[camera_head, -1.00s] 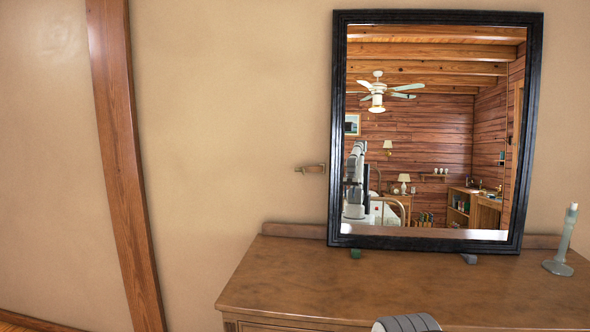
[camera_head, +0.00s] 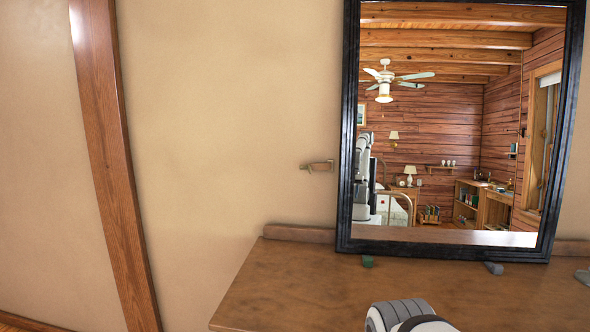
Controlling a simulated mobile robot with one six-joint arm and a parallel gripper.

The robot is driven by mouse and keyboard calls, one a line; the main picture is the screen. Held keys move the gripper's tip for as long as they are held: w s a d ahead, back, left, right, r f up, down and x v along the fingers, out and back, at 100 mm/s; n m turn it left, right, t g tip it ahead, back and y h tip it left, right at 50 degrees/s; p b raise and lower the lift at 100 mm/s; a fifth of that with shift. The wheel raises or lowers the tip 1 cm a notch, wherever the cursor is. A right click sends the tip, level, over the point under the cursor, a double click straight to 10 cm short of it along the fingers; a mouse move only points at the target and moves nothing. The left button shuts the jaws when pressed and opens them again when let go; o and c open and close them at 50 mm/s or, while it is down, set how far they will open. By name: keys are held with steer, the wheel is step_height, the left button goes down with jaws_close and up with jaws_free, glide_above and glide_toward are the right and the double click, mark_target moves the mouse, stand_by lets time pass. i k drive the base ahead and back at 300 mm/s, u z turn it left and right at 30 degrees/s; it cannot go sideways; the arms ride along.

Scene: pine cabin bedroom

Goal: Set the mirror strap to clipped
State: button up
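The mirror (camera_head: 460,130) has a black frame and leans against the tan wall on top of a wooden dresser. A small brown strap (camera_head: 320,166) with a metal end sticks out to the left of the mirror's left edge, at about mid-height, in front of the wall. I cannot tell whether it is fastened to anything. A grey and white part of my arm shows at the bottom of the view, over the dresser's front. My gripper's fingers are not in view.
The dresser top (camera_head: 290,285) is mostly bare. A small green block (camera_head: 367,261) and a grey block (camera_head: 494,268) sit at the mirror's foot. A pale object (camera_head: 583,276) is cut off at the right edge. A wooden post (camera_head: 112,160) stands at the left.

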mark_target(310, 167)
steer(key=u, duration=0.05)
steer(key=k, duration=1.25)
steer(key=u, duration=0.65)
steer(key=i, duration=2.35)
steer(key=z, duration=0.8)
